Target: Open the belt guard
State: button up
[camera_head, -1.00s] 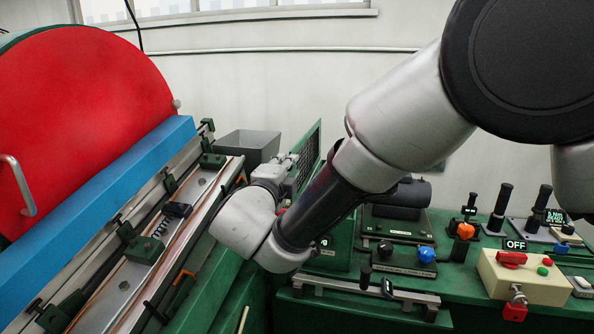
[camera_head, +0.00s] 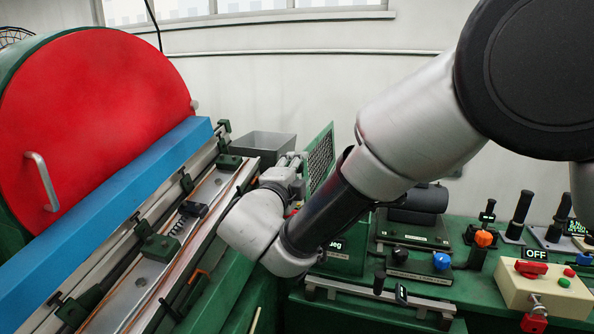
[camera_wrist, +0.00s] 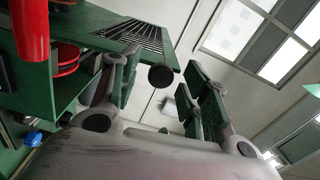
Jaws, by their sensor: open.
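A green panel with a dark mesh window (camera_head: 321,158), which looks like the belt guard, stands upright behind my gripper in the head view. In the wrist view the panel (camera_wrist: 99,41) shows at upper left with its slatted grille, and a round black knob (camera_wrist: 161,77) appears near its right end. My gripper (camera_head: 294,168) is open. In the wrist view its two fingers (camera_wrist: 163,75) stand apart with the knob seen between them. I cannot tell whether either finger touches the knob. My forearm hides the panel's lower part in the head view.
A large red disc (camera_head: 95,125) with a metal handle and a blue beam (camera_head: 110,235) stand left. A grey bin (camera_head: 264,146) is behind my gripper. A green bench with levers, knobs and a cream switch box (camera_head: 545,292) reading OFF is right. A red cylinder (camera_wrist: 31,30) shows upper left in the wrist view.

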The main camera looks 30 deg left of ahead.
jog(key=v, duration=1.1)
jog(key=shift+s, duration=0.25)
